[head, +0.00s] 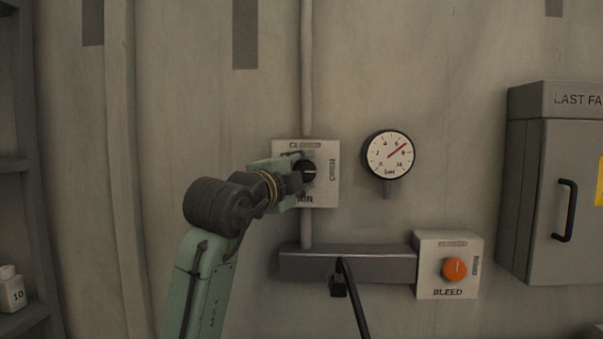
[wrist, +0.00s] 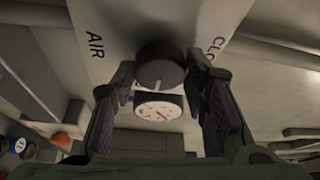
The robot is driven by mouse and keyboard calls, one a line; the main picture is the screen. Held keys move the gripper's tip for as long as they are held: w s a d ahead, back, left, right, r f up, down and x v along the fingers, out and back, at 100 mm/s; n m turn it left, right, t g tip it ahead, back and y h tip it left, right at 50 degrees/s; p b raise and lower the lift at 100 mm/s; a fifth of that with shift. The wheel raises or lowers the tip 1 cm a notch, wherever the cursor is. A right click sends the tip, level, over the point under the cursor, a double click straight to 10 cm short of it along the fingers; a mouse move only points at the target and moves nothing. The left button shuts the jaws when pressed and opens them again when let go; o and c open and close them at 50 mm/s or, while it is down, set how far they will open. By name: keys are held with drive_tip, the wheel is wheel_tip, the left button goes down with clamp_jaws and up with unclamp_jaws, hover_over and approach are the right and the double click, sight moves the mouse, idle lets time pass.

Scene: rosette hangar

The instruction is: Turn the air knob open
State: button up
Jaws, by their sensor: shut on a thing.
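The air knob (head: 309,170) is a dark round knob on a pale square plate (head: 326,195) marked CLOSED at the top, OPEN at the right and AIR below. My gripper (head: 301,174) reaches it from the left and covers part of it. In the wrist view, the fingers of my gripper (wrist: 161,72) are shut on opposite sides of the dark knob (wrist: 160,62). A white mark on the knob points down in the wrist view, toward the gauge. In the head view, a pale mark lies roughly level, toward OPEN.
A round gauge (head: 389,155) hangs right of the plate, its red needle pointing up and right. Below right is a BLEED box (head: 430,279) with an orange knob (head: 454,269). A grey ledge (head: 375,264) is under the plate. A grey cabinet (head: 532,200) stands far right.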

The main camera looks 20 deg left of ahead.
drive_tip(key=o, duration=1.1)
drive_tip(key=shift+o, duration=0.2)
drive_tip(key=s+a, duration=0.1)
drive_tip(key=s, duration=1.1)
drive_tip(key=shift+f, duration=0.4)
drive_tip(key=shift+a, duration=0.1)
